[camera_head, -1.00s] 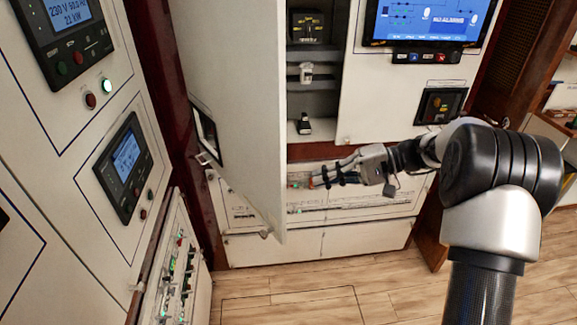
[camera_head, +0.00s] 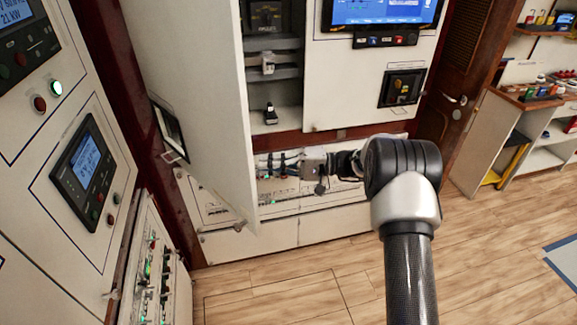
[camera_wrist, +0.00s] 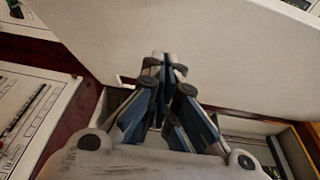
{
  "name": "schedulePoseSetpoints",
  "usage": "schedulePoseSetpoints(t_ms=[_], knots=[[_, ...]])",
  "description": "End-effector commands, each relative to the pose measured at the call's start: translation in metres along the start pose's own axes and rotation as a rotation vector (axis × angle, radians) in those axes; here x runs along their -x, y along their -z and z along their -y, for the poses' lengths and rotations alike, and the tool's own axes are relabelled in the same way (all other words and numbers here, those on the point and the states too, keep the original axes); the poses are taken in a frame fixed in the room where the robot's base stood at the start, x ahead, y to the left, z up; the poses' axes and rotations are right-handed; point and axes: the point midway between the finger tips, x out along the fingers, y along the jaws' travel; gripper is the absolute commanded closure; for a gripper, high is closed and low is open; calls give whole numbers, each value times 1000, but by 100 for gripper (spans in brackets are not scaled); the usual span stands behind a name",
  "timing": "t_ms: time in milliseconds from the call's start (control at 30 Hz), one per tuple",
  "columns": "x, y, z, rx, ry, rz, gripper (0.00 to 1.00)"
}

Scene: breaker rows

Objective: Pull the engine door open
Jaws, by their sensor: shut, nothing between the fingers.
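A tall white cabinet door (camera_head: 200,100), which I take to be the engine door, stands swung out from the cabinet, with its free edge toward the right. A small framed panel with a handle (camera_head: 172,132) sits on its outer face. My gripper (camera_head: 266,165) is just right of the door's free edge, on the cabinet side, in front of the lower breaker row. In the wrist view its fingers (camera_wrist: 165,62) are shut and empty, pointing at the pale door face (camera_wrist: 200,45). I cannot tell whether the fingertips touch the door.
The open cabinet (camera_head: 272,75) shows shelves with small devices. A breaker row (camera_head: 300,190) lies below it. A left panel (camera_head: 90,165) with a display and buttons stands close to the door. Shelving (camera_head: 530,120) is at the right. The wooden floor (camera_head: 300,285) in front is clear.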

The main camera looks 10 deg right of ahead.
Motion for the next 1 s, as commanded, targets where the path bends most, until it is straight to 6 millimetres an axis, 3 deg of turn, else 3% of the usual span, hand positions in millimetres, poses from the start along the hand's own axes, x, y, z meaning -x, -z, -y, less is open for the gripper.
schedulePoseSetpoints(t_ms=[300,767,867,1000], knots=[[-28,-26,0,0,0,1,100],[-32,-30,0,0,0,1,100],[-41,-38,1,-1,0,3,100],[-66,-65,2,-3,2,7,100]])
